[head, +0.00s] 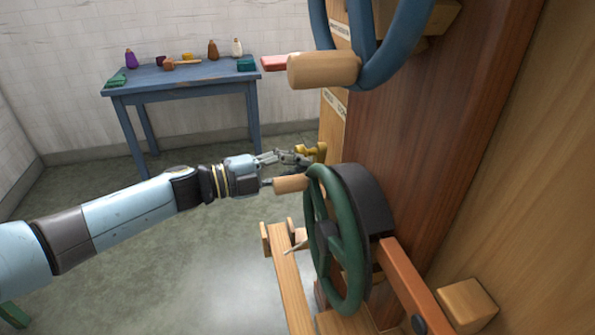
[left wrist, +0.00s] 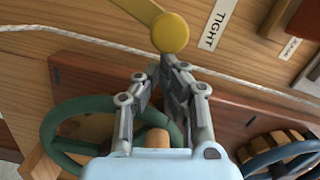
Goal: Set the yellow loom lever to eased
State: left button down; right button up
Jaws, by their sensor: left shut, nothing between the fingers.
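The yellow lever (left wrist: 170,33) shows in the left wrist view as a round yellow disc with a flat arm running up and left out of the frame. A label reading TIGHT (left wrist: 215,25) is on the wooden panel to its right. In the head view a small part of the yellow lever (head: 318,148) shows beyond my left gripper (head: 303,158). In the left wrist view my left gripper (left wrist: 163,66) is shut and empty, its tips just below the disc; I cannot tell whether they touch it. My right gripper is not in view.
A green wheel (head: 313,235) with a wooden handle (head: 290,184) stands close below my left gripper. A blue wheel (head: 405,50) with a wooden handle (head: 322,70) is above. A white cord (left wrist: 110,42) crosses the panel. A blue table (head: 180,82) with several small items stands behind.

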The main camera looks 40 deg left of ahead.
pick_arm(q)
jog(key=w+a+n+g+b, duration=0.1)
jog(key=w+a+n+b, duration=0.6)
jog(key=w+a, duration=0.7)
jog(key=shift+a+r+n+b, duration=0.3)
jog(key=shift+a+b, duration=0.8)
jog(key=shift+a, duration=0.25)
jog(key=shift+w, duration=0.1)
jog(key=shift+a, duration=0.15)
